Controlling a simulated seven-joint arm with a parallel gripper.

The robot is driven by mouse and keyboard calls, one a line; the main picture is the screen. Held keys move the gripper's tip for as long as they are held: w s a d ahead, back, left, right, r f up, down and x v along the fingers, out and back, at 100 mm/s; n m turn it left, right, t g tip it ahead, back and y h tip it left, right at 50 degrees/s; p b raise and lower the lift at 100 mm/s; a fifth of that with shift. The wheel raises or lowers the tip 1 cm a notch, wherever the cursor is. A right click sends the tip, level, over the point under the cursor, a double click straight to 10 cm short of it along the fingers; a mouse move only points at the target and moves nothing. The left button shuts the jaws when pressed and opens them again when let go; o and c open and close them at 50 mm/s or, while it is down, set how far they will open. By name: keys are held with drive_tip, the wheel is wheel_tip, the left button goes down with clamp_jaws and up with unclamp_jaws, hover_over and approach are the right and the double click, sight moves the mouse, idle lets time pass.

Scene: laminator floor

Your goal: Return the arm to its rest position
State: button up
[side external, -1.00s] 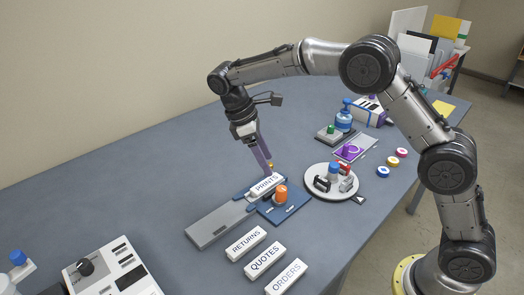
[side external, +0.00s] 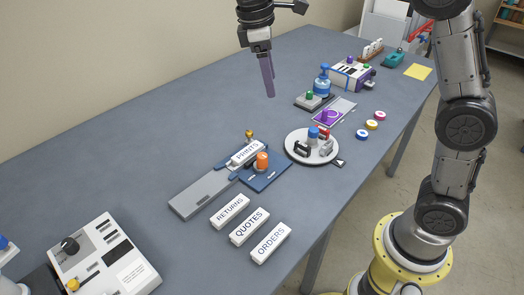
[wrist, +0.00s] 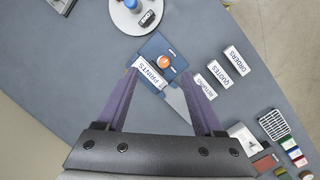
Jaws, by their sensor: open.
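My gripper (side external: 269,94) hangs high above the table, fingers pointing down, with nothing between them. In the wrist view its two purple fingers stand wide apart, and the gripper (wrist: 158,72) is open. The white PRINTS block (side external: 245,152) lies below on the blue and grey fixture, clear of the fingers; it also shows in the wrist view (wrist: 150,75). My upper arm runs out of the top of the side view, so its full pose is hidden.
An orange knob (side external: 262,161) stands on a blue plate beside PRINTS. RETURNS (side external: 230,211), QUOTES (side external: 249,227) and ORDERS (side external: 271,243) blocks lie in front. A round white tray (side external: 296,156) holds small items. A white machine (side external: 104,258) is front left. The table's left rear is clear.

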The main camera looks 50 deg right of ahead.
drive_tip(key=s+d+r+m+t+y, duration=0.1)
drive_tip(key=s+d+r+m+t, duration=0.1)
drive_tip(key=s, duration=0.5)
drive_tip(key=s+d+r+m+t, duration=0.1)
drive_tip(key=s+r, duration=0.1)
drive_tip(key=s, duration=0.6)
drive_tip(key=s+f+m+t+y, duration=0.1)
drive_tip(key=s+f+m+t, duration=0.2)
drive_tip(key=s+f+m, duration=0.2)
drive_tip(key=s+f, duration=0.3)
drive_tip(key=f, duration=0.1)
drive_tip(key=shift+s+a, duration=0.35)
drive_tip(key=shift+a, duration=0.05)
